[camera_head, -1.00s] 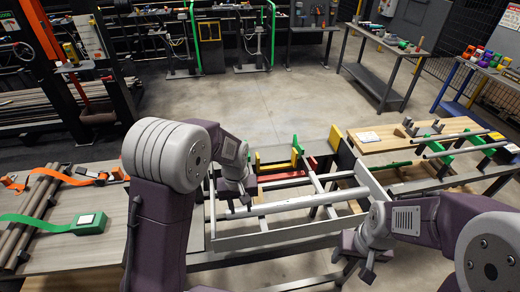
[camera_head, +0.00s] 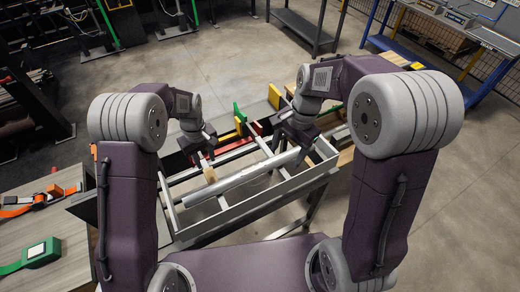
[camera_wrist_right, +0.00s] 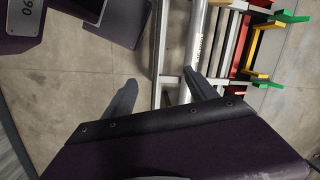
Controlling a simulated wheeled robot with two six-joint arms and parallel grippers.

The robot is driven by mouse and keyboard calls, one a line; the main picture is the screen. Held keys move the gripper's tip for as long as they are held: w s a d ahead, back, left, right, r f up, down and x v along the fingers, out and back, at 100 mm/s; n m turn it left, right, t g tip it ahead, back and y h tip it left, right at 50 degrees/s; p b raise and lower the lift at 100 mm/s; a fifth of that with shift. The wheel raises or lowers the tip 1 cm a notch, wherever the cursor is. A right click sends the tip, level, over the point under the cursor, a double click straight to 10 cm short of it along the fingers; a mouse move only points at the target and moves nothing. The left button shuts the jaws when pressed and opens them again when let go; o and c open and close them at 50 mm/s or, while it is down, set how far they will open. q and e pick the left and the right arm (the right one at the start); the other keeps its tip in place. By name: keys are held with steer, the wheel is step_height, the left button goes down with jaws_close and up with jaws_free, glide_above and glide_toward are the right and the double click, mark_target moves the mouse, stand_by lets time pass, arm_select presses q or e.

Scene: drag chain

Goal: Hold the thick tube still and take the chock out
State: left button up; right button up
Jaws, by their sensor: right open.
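The thick tube (camera_head: 235,184) is a silver pipe lying aslant across a grey metal frame. A small tan block, which looks like the chock (camera_head: 210,175), sits against the tube's far side near its left part. My left gripper (camera_head: 209,154) is just above and behind the chock; its finger gap is too small to make out. My right gripper (camera_head: 290,152) is over the tube's right part, fingers apart and empty. In the right wrist view its open fingers (camera_wrist_right: 161,78) point towards the frame, and the tube (camera_wrist_right: 197,45) shows beyond the right finger.
The grey frame (camera_head: 245,222) has crossbars beneath the tube. Green and yellow uprights (camera_head: 274,96) and a red bar stand at its back. Open floor lies behind the frame.

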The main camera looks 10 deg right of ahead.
steer(key=w+a+m+y, duration=0.1)
steer(key=w+a+m, duration=0.2)
steer(key=w, duration=0.4)
steer(key=g+y, duration=0.1)
steer(key=g, duration=0.1)
glide_toward(256, 167)
steer(key=shift+w+a+f+m+g, duration=0.3)
steer(key=shift+w+a+f+m, duration=0.1)
steer(key=shift+f, duration=0.2)
steer(key=shift+s+f, duration=0.45)
steer(key=shift+f, duration=0.05)
steer(key=x, duration=0.8)
steer(key=shift+a+f, duration=0.15)
steer(key=shift+f, duration=0.1)
steer(key=shift+c, duration=0.4)
